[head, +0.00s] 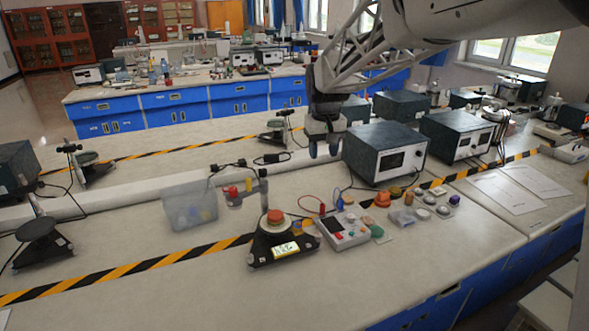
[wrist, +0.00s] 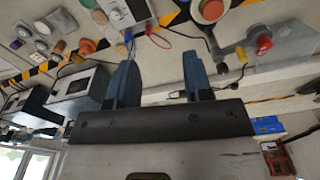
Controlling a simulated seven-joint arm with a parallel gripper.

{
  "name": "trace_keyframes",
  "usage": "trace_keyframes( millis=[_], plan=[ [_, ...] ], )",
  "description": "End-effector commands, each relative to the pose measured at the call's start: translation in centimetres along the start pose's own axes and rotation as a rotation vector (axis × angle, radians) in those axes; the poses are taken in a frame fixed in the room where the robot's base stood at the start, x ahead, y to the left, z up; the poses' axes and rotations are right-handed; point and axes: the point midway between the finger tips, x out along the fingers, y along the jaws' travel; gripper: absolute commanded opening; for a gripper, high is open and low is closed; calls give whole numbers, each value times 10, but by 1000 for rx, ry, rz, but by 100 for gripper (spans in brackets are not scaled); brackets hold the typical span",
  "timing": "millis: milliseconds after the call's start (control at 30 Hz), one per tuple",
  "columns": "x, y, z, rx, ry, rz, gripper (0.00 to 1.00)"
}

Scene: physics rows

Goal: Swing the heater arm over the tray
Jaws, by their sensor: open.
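A grey heater arm (head: 242,191) on a short upright post reaches left from behind a black weighing device (head: 283,250). It has red and yellow knobs and also shows in the wrist view (wrist: 235,54). The device's round tray (head: 275,226) carries an orange-red disc (head: 275,216), which also shows in the wrist view (wrist: 210,10). The heater arm points away from the tray, not over it. My gripper (head: 323,152) is open and empty above the bench, behind and right of the post. Its two blue fingers show apart in the wrist view (wrist: 160,60).
A clear bin (head: 190,205) stands left of the heater arm. A control box (head: 343,231) with leads and several small parts sit right of the device. Grey instrument boxes (head: 385,153) stand close to my gripper.

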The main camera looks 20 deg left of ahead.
Motion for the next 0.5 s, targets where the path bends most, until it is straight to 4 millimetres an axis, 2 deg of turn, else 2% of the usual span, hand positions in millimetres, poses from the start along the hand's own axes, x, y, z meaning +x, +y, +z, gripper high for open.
trace_keyframes(
  millis=[100, 500],
  plan=[
    [14, -26, -31, -42, -11, -4, 46],
    [66, -119, -119, -171, -43, -13, 46]
  ],
)
